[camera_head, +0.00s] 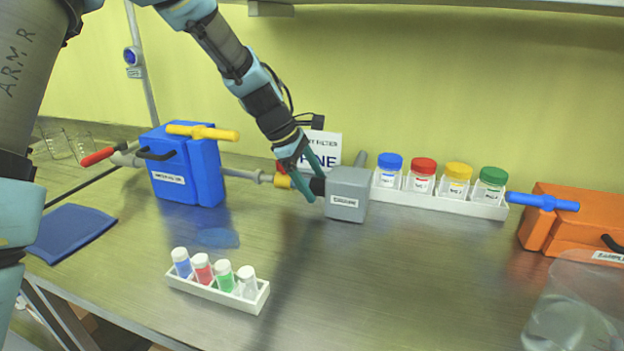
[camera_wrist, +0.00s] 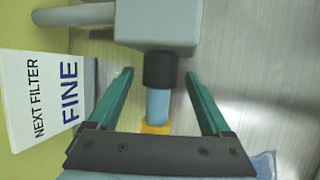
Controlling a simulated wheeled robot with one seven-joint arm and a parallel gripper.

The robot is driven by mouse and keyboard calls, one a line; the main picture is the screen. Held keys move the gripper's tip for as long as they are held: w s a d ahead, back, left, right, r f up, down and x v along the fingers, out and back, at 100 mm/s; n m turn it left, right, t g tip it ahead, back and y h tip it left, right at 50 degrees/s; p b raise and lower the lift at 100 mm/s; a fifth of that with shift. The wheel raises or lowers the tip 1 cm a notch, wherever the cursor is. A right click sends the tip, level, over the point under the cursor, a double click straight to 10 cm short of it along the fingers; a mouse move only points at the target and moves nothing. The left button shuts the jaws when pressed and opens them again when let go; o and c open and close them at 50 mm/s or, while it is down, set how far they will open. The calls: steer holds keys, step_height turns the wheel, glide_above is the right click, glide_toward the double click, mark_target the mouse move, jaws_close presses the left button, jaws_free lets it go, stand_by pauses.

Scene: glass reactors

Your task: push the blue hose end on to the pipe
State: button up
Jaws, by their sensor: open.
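My gripper (camera_head: 316,188) is open at the grey box; in the wrist view its teal fingers (camera_wrist: 159,72) stand on either side of a light blue tube (camera_wrist: 157,106), apart from it. The tube, which looks like the blue hose end, runs from a yellow band (camera_wrist: 155,128) to a black collar (camera_wrist: 160,70) on the grey box (camera_wrist: 155,22). It meets the collar; how far it goes in is hidden. In the head view the yellow band (camera_head: 282,181), black collar (camera_head: 318,186) and grey box (camera_head: 347,193) line up with a grey pipe (camera_head: 242,174). A finger covers the tube there.
A blue box (camera_head: 185,175) with a yellow handle stands left. A white sign (camera_wrist: 45,100) reading "NEXT FILTER FINE" stands close behind the gripper. A rack of capped jars (camera_head: 440,200) and an orange box (camera_head: 565,220) are right.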

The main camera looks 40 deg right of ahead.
steer(key=shift+c, duration=0.4)
jaws_close()
stand_by(0.5)
